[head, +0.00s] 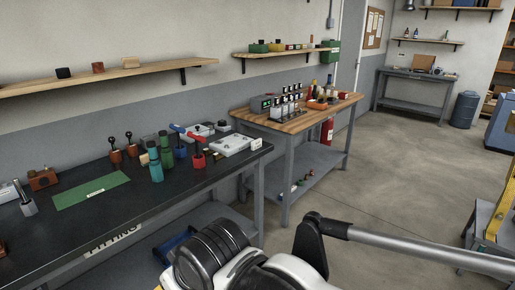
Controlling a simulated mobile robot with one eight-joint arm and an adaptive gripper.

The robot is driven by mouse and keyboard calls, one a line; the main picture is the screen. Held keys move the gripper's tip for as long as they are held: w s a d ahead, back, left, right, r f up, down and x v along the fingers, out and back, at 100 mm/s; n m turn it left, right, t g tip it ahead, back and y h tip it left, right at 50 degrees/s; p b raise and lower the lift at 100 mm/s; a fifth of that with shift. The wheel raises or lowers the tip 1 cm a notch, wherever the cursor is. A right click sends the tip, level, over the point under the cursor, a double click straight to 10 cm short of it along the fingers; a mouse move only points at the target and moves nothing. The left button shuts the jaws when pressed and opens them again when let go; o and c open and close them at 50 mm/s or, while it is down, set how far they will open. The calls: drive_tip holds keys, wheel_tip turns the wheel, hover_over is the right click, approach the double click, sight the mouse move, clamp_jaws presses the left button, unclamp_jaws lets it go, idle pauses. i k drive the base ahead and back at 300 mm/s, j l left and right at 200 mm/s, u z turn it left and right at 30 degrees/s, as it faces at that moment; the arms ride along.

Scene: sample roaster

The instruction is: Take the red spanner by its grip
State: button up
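A small red tool (196,137), which looks like the red spanner, shows on the dark workbench (100,225) left of centre in the head view. It sits tilted above a red cup-like holder (198,161) and seems to stand in it. Its grip is too small to make out clearly. A similar blue tool (177,128) is just to its left, above a blue holder (180,151). My arm crosses the bottom of the view and runs out at the right edge. My gripper is out of view, so its opening and contents do not show.
Green bottle-like items (155,168) stand close left of the red holder, and a pale grey box (230,145) lies close right. A green mat (92,191) lies farther left. A wooden-topped bench (300,118) stands beyond.

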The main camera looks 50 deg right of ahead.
sight(197, 137)
drive_tip(key=i+l+z, duration=0.25)
drive_tip(key=i+l, duration=0.6)
drive_tip(key=i+l+z, duration=0.25)
drive_tip(key=i+l, duration=0.6)
drive_tip(key=i, duration=0.1)
